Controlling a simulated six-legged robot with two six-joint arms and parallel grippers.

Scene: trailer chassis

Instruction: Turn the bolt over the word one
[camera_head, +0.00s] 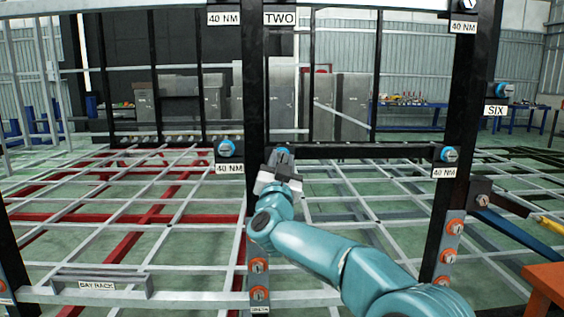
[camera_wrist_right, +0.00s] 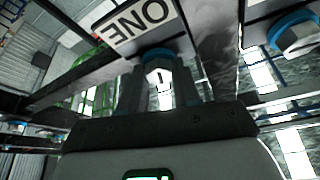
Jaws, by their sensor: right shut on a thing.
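The label ONE (camera_wrist_right: 133,28) shows upside down in the right wrist view, beside a bolt (camera_wrist_right: 158,74) with a pale hex head and a blue collar. My right gripper (camera_wrist_right: 157,88) is shut on this bolt, with a finger on each side of the head. In the head view my right gripper (camera_head: 281,168) reaches up to the dark crossbar by the central post. It covers most of the bolt, whose blue top (camera_head: 282,153) just shows, and hides the label there. My left gripper is not in view.
Other blue-collared bolts sit on the frame: one left of the post (camera_head: 226,148), one at right (camera_head: 449,154) and one by the SIX label (camera_head: 504,90). Orange bolts (camera_head: 258,265) line the lower post. An orange surface (camera_head: 548,285) stands at lower right.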

